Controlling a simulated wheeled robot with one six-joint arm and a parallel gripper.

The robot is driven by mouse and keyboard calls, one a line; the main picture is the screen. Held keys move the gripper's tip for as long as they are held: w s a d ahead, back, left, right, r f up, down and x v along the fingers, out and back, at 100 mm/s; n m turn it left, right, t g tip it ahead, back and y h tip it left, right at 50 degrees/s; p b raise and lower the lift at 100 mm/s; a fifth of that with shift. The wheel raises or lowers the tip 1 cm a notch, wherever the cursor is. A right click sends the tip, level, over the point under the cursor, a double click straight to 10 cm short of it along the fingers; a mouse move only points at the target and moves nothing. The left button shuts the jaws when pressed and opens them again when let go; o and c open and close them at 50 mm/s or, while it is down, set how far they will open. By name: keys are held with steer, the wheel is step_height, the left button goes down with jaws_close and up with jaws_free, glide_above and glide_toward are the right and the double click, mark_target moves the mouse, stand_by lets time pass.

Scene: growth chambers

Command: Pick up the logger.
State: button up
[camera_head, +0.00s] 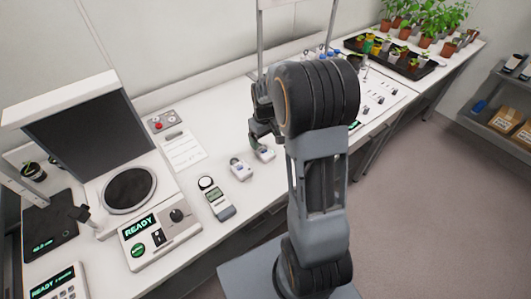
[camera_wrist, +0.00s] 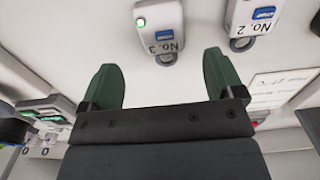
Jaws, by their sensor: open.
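Two small white loggers lie on the white bench. One is marked No. 3 (camera_wrist: 158,27) and shows a small green light in the wrist view; the other is marked No. 2 (camera_wrist: 258,18), to its right. Both labels appear upside down there. In the head view one logger (camera_head: 241,170) lies left of the other (camera_head: 265,155), which is close to my gripper (camera_head: 263,139). In the wrist view my gripper (camera_wrist: 158,72) has its green fingers spread wide with nothing between them. Logger No. 3 is beyond the fingertips, roughly in line with the gap.
A handheld meter (camera_head: 216,199) lies left of the loggers, with a paper sheet (camera_head: 185,150) behind. A large instrument reading READY (camera_head: 150,235) stands at the left. A black plant tray (camera_head: 410,66) is at the far right. Bare bench separates the loggers from the meter.

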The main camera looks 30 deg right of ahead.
mark_target(265, 150)
steer(key=shift+a+f+p, duration=0.1)
steer(key=shift+f+p, duration=0.5)
steer(key=shift+f, duration=2.7)
steer(key=shift+c, duration=0.4)
steer(key=c, duration=1)
steer(key=shift+o, duration=0.2)
steer(key=shift+r, duration=0.15)
